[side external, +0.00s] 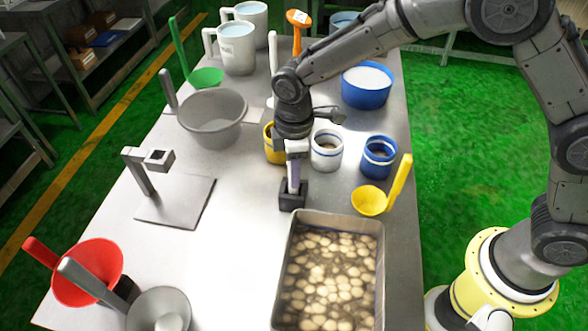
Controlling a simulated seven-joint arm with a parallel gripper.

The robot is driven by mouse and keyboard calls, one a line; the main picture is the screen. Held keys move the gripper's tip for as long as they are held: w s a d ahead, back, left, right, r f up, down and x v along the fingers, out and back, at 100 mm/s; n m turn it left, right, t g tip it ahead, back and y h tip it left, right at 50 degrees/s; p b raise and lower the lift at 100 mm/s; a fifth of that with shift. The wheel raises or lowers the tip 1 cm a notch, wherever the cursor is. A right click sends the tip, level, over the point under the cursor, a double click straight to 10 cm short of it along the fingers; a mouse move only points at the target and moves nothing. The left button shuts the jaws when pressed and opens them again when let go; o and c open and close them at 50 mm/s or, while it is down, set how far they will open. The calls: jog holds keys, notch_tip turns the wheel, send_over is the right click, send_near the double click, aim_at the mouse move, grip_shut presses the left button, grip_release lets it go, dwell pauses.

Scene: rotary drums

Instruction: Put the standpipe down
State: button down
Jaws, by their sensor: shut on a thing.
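The standpipe (294,178) looks like a short, slim pale-lilac post, upright. Its lower end is at a small dark block (291,197) on the steel table, behind the tray. I cannot tell whether it is seated in the block or just above it. My gripper (297,153) points down over the block and is shut on the standpipe's upper part. The fingers hide the top of the standpipe.
A steel tray of pale round pieces (291,262) stands in front. A yellow scoop (369,200), blue pot (378,157) and white pot (327,151) are close right. A grey bowl (212,118) and a flat plate with a post (177,203) stand left. Bare table lies between plate and tray.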

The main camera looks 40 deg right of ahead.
jog(key=c, duration=0.7)
grip_release()
notch_tip(320, 180, up, 12)
jog(key=shift+r, duration=0.15)
jog(key=s+d+r+m+t, duration=0.2)
jog(key=s+d+r+m, duration=0.1)
jog(key=s+d+r, duration=0.4)
jog(key=s+d+m+t, duration=0.1)
jog(key=s+d+m, duration=0.2)
jog(key=s+d, duration=0.2)
jog(key=s+d+f+m+t, duration=0.1)
jog(key=s+d+m, duration=0.2)
jog(key=s+d, duration=0.2)
jog(key=s+d+m+t, duration=0.1)
jog(key=s+d+m, duration=0.2)
jog(key=s, duration=0.3)
jog(key=shift+s+d+f+m+t, duration=0.1)
jog(key=shift+s+d+m+t, duration=0.1)
jog(key=shift+d, duration=0.25)
jog(key=shift+s+d+f+m+t, duration=0.1)
jog(key=shift+s+d, duration=0.1)
jog(key=shift+d, duration=0.25)
